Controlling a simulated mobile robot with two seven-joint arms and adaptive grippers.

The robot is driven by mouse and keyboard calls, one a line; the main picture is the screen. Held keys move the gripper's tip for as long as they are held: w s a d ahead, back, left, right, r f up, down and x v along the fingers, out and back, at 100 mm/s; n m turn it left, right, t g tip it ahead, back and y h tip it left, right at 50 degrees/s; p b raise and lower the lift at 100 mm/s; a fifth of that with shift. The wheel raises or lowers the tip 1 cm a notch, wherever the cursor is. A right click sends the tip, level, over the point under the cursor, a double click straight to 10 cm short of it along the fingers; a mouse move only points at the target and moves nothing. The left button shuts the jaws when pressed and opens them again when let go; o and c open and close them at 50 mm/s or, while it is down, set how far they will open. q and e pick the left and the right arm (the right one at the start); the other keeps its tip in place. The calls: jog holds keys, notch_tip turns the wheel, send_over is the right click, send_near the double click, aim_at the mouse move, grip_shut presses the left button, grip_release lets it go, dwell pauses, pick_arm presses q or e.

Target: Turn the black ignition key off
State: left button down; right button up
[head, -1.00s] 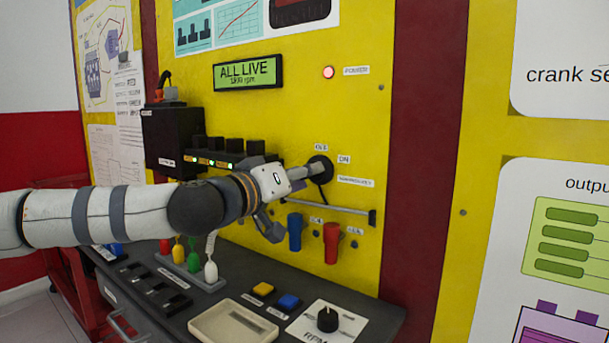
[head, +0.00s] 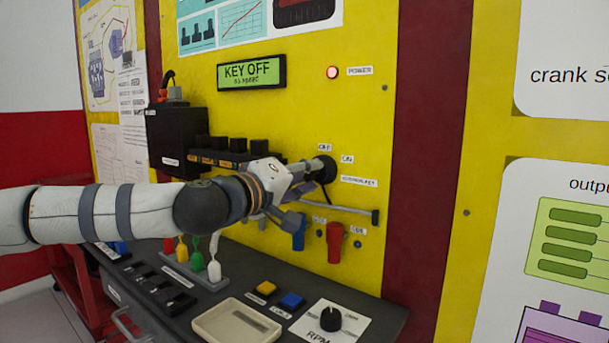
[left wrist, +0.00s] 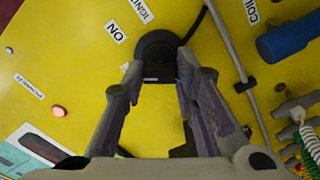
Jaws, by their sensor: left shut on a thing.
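The black round ignition switch (head: 324,168) is on the yellow panel, beside the OFF and ON labels; it also shows in the left wrist view (left wrist: 158,44). My left gripper (head: 312,172) reaches it from the left. In the left wrist view its two fingers (left wrist: 159,75) are shut on the black key (left wrist: 158,72), whose sides they partly hide. The display (head: 252,73) above reads "KEY OFF". My right gripper is not in view.
A grey horizontal bar (head: 350,210) runs below the switch. A blue plug (head: 299,232) and a red plug (head: 335,242) sit under it. A tray (head: 235,322), a black RPM knob (head: 330,319) and several coloured-topped switches stand on the dark console below.

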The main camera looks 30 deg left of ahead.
pick_arm(q)
jog(key=n, duration=0.6)
jog(key=shift+r, duration=0.1)
jog(key=shift+n, duration=0.4)
dwell(0.3)
jog(key=c, duration=1.4)
grip_release()
jog(key=shift+c, duration=0.2)
jog(key=shift+o, duration=0.8)
jog(key=shift+w+d, duration=0.1)
jog(key=shift+w, duration=0.05)
jog(key=s, duration=0.7)
jog(key=shift+s+a, duration=0.3)
